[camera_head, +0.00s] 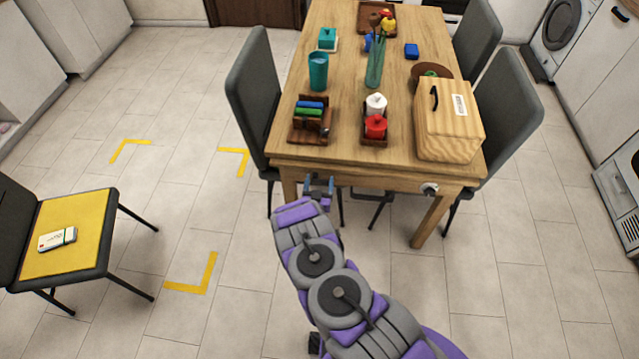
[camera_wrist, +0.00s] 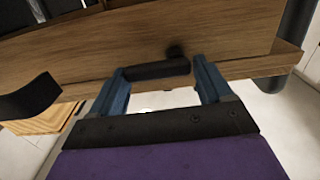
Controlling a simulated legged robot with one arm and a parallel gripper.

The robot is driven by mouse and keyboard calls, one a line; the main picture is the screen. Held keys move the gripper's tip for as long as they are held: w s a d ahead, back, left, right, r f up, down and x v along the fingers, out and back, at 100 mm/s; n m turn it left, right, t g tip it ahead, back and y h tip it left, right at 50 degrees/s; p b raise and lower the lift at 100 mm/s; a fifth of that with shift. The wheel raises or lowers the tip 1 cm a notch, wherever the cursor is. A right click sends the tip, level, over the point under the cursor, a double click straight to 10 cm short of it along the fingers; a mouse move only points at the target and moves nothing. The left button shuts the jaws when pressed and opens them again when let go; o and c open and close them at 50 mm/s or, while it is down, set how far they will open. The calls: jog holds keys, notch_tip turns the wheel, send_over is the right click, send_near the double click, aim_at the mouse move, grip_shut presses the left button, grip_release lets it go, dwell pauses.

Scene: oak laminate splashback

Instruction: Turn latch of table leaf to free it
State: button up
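The wooden table (camera_head: 340,155) stands ahead with its near edge facing me. My gripper (camera_head: 318,182) is low at the left part of that edge, and its blue fingers are spread apart. In the wrist view a short dark bar (camera_wrist: 155,70), which looks like the latch, lies across the space between the fingertips of my gripper (camera_wrist: 158,74). A dark round piece (camera_wrist: 175,50) shows just above the bar on the wood. I cannot tell whether the fingers touch the bar. In the head view my gripper hides this spot.
A wooden box (camera_head: 450,135), a red canister (camera_head: 375,127) and a rack (camera_head: 310,125) stand on top. Grey chairs flank the table. A chair with a yellow seat (camera_head: 65,235) stands left; floor between is clear.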

jog(key=o, duration=0.3)
jog(key=shift+o, duration=0.2)
jog(key=s+p, duration=0.2)
jog(key=s, duration=1.5)
jog(key=shift+s+a, duration=0.15)
jog(key=shift+a, duration=0.15)
